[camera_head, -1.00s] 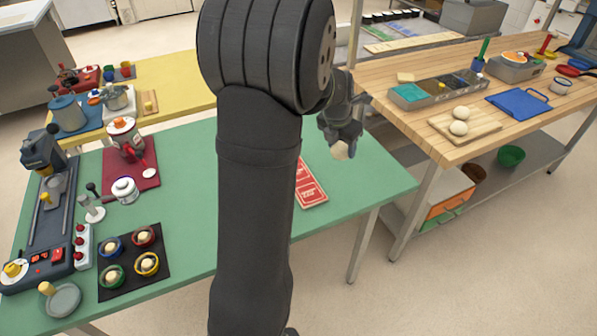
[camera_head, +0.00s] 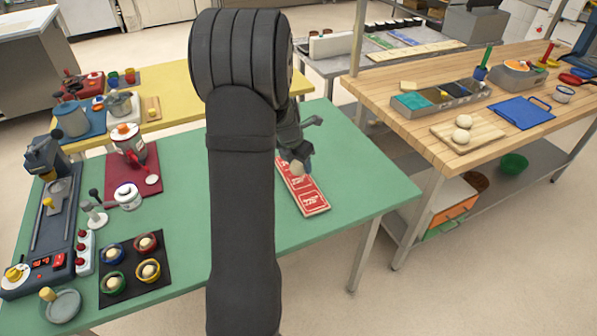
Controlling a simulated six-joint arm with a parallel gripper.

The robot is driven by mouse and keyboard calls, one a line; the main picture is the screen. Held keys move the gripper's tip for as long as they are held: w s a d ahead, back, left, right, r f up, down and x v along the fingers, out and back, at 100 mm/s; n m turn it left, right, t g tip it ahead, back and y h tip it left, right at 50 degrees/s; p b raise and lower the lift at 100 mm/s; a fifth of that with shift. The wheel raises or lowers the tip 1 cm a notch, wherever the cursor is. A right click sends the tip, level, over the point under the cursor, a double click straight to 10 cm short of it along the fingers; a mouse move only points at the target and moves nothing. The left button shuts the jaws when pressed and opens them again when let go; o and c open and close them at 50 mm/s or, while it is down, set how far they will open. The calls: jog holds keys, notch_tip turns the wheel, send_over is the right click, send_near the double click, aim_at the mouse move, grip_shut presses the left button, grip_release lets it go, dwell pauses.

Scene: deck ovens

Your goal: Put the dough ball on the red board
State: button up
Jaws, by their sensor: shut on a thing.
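My gripper (camera_head: 297,167) is shut on a pale dough ball (camera_head: 298,168). It holds the ball over the upper part of the red board (camera_head: 311,197), as seen in the picture. The red board is long and narrow, with white markings, and lies on the green table (camera_head: 368,185) to the right of my arm. My arm and gripper hide its far left end. I cannot tell whether the ball touches the board or is a little above it.
On the wooden table (camera_head: 420,133) at right, two dough balls (camera_head: 462,129) sit on a small wooden board beside a blue board (camera_head: 520,112). A black mat (camera_head: 125,286) with several bowls lies at the green table's left. The green table right of the red board is clear.

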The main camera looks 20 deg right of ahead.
aim_at(298, 172)
jog(key=shift+f, duration=1.95)
jog(key=shift+f, duration=0.15)
jog(key=o, duration=1)
jog(key=v, duration=1.2)
